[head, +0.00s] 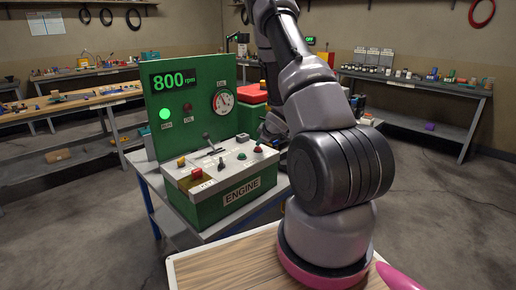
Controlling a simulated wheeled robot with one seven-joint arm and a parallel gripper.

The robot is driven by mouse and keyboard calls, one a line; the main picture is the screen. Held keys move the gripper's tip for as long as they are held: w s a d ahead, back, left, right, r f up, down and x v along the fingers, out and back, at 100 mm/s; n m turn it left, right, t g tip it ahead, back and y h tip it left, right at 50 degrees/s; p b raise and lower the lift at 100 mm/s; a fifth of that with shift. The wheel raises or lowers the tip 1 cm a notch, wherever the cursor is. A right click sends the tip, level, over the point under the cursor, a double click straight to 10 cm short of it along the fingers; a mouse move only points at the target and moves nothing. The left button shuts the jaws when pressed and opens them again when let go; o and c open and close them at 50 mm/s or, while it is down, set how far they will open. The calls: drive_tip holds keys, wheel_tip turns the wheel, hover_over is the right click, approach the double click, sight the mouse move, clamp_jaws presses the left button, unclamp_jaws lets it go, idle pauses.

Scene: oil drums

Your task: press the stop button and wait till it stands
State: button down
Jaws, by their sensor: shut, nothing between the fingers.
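The green engine console (240,203) has a grey sloped top and an upright panel. Its display (174,79) reads 800 rpm. The green lamp (165,114) is lit and the red lamp (187,107) looks dark. A red button (197,174) sits at the front left corner beside a small label too small to read. A red knob (257,149) is at the right; I cannot tell which is the stop button. My gripper (268,134) is partly hidden behind my arm, near the console's right back side. Its fingers look closed and seem apart from the buttons.
A lever (211,143), a yellow button (181,161) and a green knob (241,156) share the console top. A dial (223,101) is on the panel. A red-topped box (251,93) stands behind. Workbenches line the walls; floor at the left is clear.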

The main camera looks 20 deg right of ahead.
sight(260, 149)
drive_tip(key=shift+f, duration=0.45)
idle(1.1)
drive_tip(key=shift+r, duration=0.95)
drive_tip(key=shift+r, duration=2.55)
